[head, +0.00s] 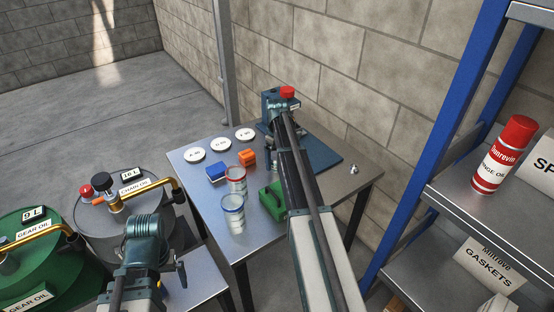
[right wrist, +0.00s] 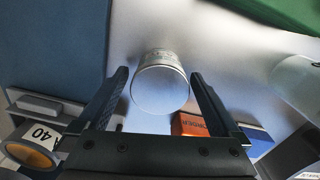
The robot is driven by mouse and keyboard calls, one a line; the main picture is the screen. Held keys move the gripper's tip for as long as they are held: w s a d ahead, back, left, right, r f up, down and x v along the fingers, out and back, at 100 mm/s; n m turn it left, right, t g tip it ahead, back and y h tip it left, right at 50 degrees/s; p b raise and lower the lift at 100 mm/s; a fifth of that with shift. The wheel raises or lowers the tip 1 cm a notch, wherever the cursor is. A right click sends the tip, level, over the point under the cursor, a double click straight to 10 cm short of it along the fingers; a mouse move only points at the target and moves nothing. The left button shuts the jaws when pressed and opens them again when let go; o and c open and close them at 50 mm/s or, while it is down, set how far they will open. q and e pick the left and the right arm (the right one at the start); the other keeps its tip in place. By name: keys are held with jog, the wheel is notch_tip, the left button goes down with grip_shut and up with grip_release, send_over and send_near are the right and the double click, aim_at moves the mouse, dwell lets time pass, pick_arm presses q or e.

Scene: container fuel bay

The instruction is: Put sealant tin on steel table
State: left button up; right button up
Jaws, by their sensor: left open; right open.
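A tin with a pale round lid (right wrist: 160,90) stands upright between the fingers of my right gripper (right wrist: 158,95) in the right wrist view. Both fingers are apart, and a gap shows on each side of the tin. I cannot read its label. In the head view my right gripper (head: 276,108) is over the far end of the steel table (head: 205,178), and its arm hides the tin. My left gripper (head: 148,280) is open, low at the near left, away from the tin; its fingertips are partly hidden.
A blue mat (head: 325,158) lies right. Drums (head: 45,245) and blue-framed shelves (head: 440,120) flank it.

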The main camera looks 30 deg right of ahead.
notch_tip(320, 180, up, 12)
jog(key=p, duration=1.1)
jog(key=shift+f, duration=0.2)
notch_tip(320, 180, down, 12)
jog(key=b, duration=1.1)
jog(key=shift+b, duration=0.4)
jog(key=shift+r, duration=0.1)
